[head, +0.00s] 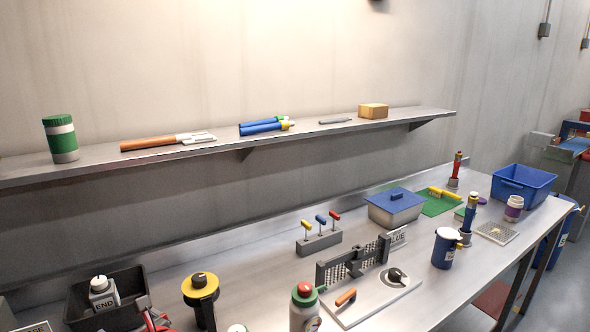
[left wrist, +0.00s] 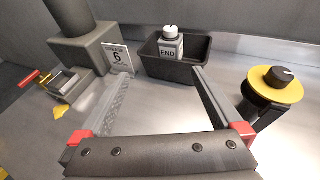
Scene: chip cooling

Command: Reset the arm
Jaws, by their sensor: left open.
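My left gripper (left wrist: 161,82) is open in the left wrist view, its two grey fingers spread apart with red blocks at their bases. Nothing is between the fingers; the bare metal bench shows there. The fingertips point toward a black bin (left wrist: 178,67) holding a grey block marked END (left wrist: 168,47) with a white knob. The bin also shows at the lower left of the head view (head: 84,320). My right gripper is in neither view.
The bench (head: 250,290) holds a fixture (head: 352,262), blue-lidded box (head: 394,208) and blue bin (head: 523,184). A loaded shelf (head: 222,147) runs above.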

